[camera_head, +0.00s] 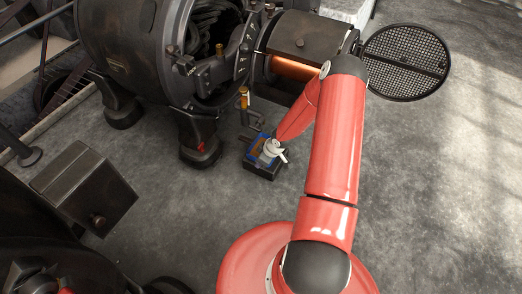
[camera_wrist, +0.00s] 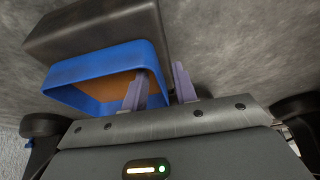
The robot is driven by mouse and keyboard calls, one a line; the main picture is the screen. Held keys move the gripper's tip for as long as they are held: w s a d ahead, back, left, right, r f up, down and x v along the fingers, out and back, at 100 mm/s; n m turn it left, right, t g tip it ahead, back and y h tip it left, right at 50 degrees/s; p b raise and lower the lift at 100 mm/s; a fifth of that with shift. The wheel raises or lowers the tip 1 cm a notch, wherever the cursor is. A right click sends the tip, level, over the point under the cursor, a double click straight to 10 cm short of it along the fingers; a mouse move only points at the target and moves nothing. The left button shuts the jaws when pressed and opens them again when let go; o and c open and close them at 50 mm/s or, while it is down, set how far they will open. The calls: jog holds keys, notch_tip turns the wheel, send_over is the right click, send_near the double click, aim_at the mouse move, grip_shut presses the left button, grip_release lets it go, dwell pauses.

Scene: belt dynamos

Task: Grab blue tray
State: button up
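The blue tray (camera_head: 256,144) is small, with a brown inside. It sits on or against a dark box on the floor in the head view, partly hidden by my gripper (camera_head: 270,150). In the wrist view the blue tray (camera_wrist: 88,66) fills the left middle, its open side towards the camera. My gripper (camera_wrist: 160,88) is open there, with two grey-purple fingers apart. The left finger overlaps the tray's inside and the right finger is just beyond its right wall. The wall lies between them; I cannot tell whether either finger touches it.
The dark box (camera_head: 262,171) also shows behind the tray in the wrist view (camera_wrist: 95,32). A large dark machine (camera_head: 130,45) with legs stands just left and behind. A round mesh disc (camera_head: 405,60) is at upper right. The floor on the right is clear.

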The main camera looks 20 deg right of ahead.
jog(key=shift+c, duration=0.5)
grip_shut()
jog(key=shift+r, duration=0.1)
